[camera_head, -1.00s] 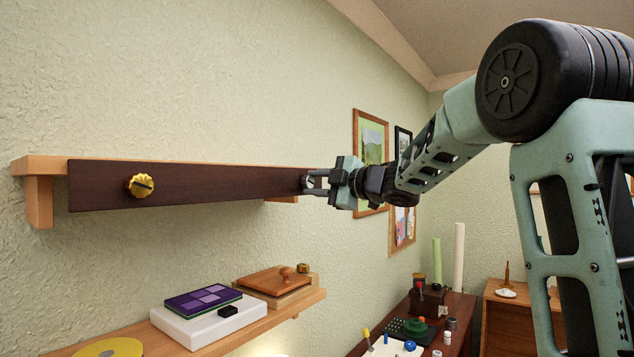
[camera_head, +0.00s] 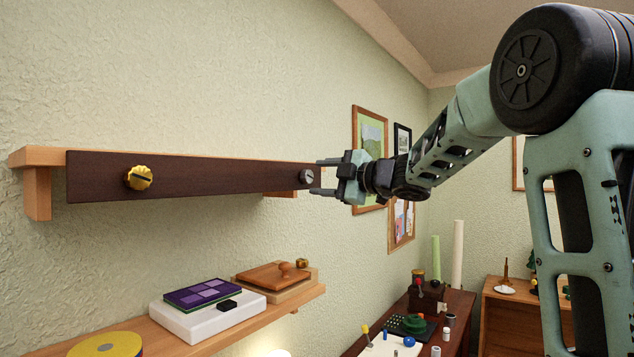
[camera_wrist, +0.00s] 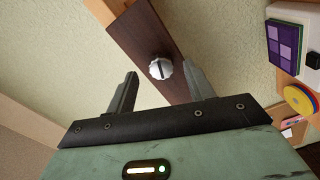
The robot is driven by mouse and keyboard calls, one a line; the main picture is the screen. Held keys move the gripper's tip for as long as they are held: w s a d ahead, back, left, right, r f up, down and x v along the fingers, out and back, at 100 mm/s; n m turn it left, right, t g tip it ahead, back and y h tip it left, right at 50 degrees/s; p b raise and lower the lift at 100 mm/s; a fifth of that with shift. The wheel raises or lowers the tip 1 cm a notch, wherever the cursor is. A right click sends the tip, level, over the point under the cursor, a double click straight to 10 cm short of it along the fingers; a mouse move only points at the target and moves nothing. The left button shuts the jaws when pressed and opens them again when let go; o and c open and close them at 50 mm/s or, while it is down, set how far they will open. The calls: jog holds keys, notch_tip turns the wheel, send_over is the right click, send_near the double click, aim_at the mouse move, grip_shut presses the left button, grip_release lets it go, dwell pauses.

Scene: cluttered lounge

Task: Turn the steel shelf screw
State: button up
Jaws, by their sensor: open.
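The steel shelf screw (camera_head: 306,177) is a grey slotted knob at the right end of the dark brown board on the upper shelf. In the wrist view the steel screw (camera_wrist: 160,68) shows its slot, lying beyond my fingertips and between their lines. My gripper (camera_head: 318,177) is open and empty, just right of the screw, with its fingers pointing at it and a small gap between. In the wrist view my gripper (camera_wrist: 160,80) has its two fingers wide apart. A yellow slotted knob (camera_head: 139,178) sits near the board's left end.
The dark board (camera_head: 220,177) fronts the wooden upper shelf against a textured wall. A lower shelf (camera_head: 190,345) holds a purple-topped box (camera_head: 203,293), a wooden stamp block (camera_head: 275,277) and a yellow disc (camera_head: 105,345). A cluttered desk (camera_head: 458,310) stands below right. Air around the gripper is free.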

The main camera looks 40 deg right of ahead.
jog(key=b+v, duration=0.5)
jog(key=v, duration=1)
jog(key=shift+s, duration=0.15)
